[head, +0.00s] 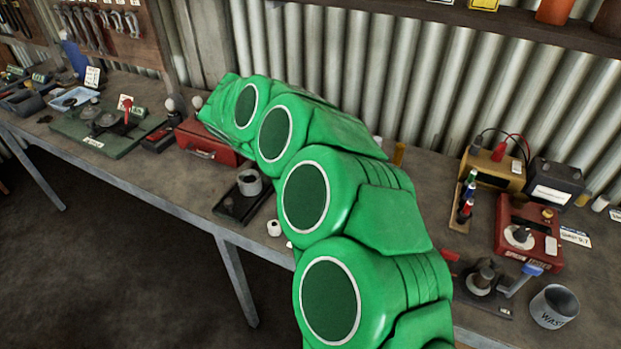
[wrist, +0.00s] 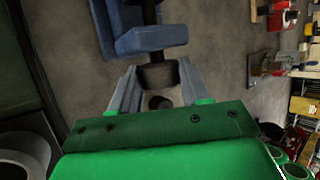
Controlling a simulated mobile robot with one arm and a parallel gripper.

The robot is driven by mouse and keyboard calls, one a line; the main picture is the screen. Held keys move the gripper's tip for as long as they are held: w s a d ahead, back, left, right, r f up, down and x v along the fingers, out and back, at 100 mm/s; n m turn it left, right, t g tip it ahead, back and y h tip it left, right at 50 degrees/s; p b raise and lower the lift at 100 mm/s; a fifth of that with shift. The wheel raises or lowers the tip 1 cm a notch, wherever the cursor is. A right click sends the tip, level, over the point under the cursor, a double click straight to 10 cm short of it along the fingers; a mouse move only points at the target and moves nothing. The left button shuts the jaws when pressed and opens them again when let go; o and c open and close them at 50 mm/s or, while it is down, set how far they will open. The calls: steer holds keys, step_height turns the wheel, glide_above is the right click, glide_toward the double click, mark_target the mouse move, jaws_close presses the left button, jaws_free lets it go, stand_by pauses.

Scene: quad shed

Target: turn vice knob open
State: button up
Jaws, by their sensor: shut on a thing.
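In the wrist view, the vice (wrist: 150,40) is blue, with a dark screw shaft running down from its body to a dark round knob (wrist: 158,76). My gripper (wrist: 157,84) has its two grey fingers on either side of this knob and is shut on it. A dark round end shows between the fingers, below the knob. How far the vice jaws stand open cannot be told from this view. In the head view, my green arm hides the vice, the knob and my gripper.
The workbench (head: 120,155) runs along a corrugated wall. A red toolbox (head: 205,148), a dark tray with a grey cup (head: 250,183), a red device (head: 528,230) and a grey can (head: 554,307) stand on it. A shelf (head: 480,18) hangs above.

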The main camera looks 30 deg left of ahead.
steer(key=shift+a+f+n+h, duration=0.15)
steer(key=shift+n+h, duration=0.15)
steer(key=shift+h, duration=0.8)
steer(key=o, duration=1.1)
steer(key=shift+c, duration=0.2)
steer(key=shift+y, duration=0.6)
steer(key=shift+d+m+y, duration=0.25)
steer(key=shift+m+y, duration=0.15)
steer(key=shift+y, duration=0.6)
